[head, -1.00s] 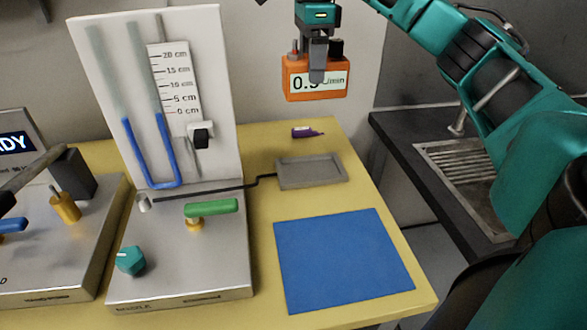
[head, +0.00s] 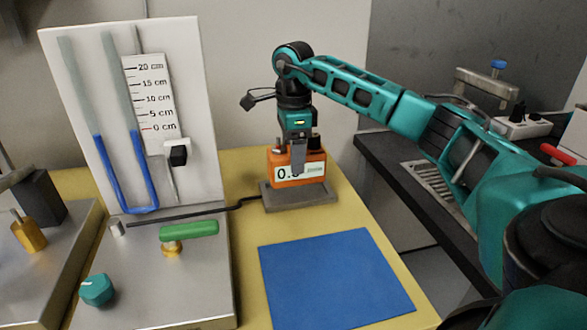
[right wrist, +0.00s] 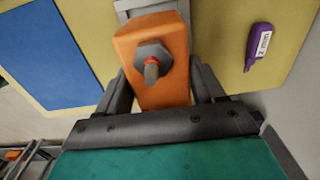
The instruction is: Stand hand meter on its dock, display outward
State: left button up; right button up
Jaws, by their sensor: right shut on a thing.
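The hand meter (head: 285,179) is an orange box with a white display that faces the head camera. It is upright at the grey dock (head: 299,201) on the yellow table; I cannot tell whether it rests on the dock or hangs just above it. My right gripper (head: 298,160) is shut on the meter from above, and one finger hides part of the display. In the right wrist view the meter (right wrist: 176,90) shows between the fingers, with a grey nut and red-based stub on top. The dock (right wrist: 143,8) shows partly beyond it. My left gripper is not in view.
A manometer board (head: 190,90) stands left of the dock, with a green-handled valve (head: 190,230) and teal knob (head: 97,290) on its base. A blue mat (head: 335,280) lies in front. A purple tube (right wrist: 258,45) lies beside the meter. A dark sink counter is right.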

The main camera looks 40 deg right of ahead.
jog(key=shift+f, duration=1.7)
jog(key=shift+f+b, duration=0.15)
jog(key=shift+b, duration=0.15)
jog(key=o, duration=1.3)
jog(key=shift+o, duration=0.2)
notch_tip(320, 180, up, 11)
jog(key=shift+p, duration=1.25)
jog(key=shift+r, duration=0.65)
